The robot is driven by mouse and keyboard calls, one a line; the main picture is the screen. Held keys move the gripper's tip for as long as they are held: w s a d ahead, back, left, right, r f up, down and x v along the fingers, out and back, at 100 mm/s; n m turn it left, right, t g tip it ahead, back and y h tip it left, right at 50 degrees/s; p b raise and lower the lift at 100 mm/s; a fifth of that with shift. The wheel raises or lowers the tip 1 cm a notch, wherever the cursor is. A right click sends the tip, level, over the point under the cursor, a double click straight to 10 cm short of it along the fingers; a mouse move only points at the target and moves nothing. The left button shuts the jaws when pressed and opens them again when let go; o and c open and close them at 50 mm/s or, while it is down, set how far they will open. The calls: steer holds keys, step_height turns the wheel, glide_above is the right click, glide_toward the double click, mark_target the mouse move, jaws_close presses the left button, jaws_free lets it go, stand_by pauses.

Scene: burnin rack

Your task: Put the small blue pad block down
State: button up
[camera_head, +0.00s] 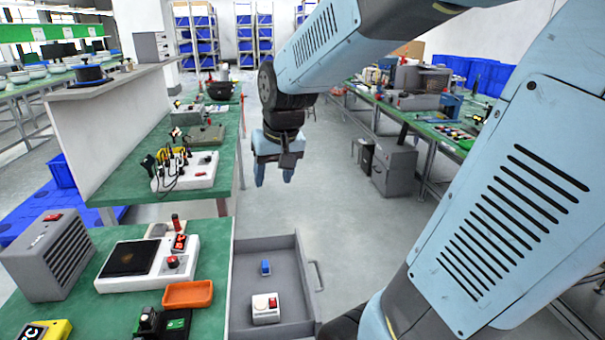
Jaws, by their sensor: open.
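The small blue pad block (265,267) stands in the open grey drawer (286,243), towards its far part. My gripper (274,177) is open with its fingers pointing down. It hangs above and beyond the drawer in the picture, apart from the block. Nothing shows between the fingers.
A white box with a red button (266,309) sits in the drawer, nearer than the block. Left of the drawer, the green bench holds an orange tray (188,294), a white device with a black plate (148,262) and a grey vented box (50,255). The floor aisle beyond is clear.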

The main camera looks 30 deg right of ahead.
steer(key=s+r+n+t, duration=0.1)
steer(key=s+r, duration=0.4)
steer(key=s, duration=0.7)
steer(key=shift+d+r+t, duration=0.15)
steer(key=shift+d+t, duration=0.2)
steer(key=shift+t, duration=0.05)
steer(key=shift+w, duration=0.1)
stand_by(0.6)
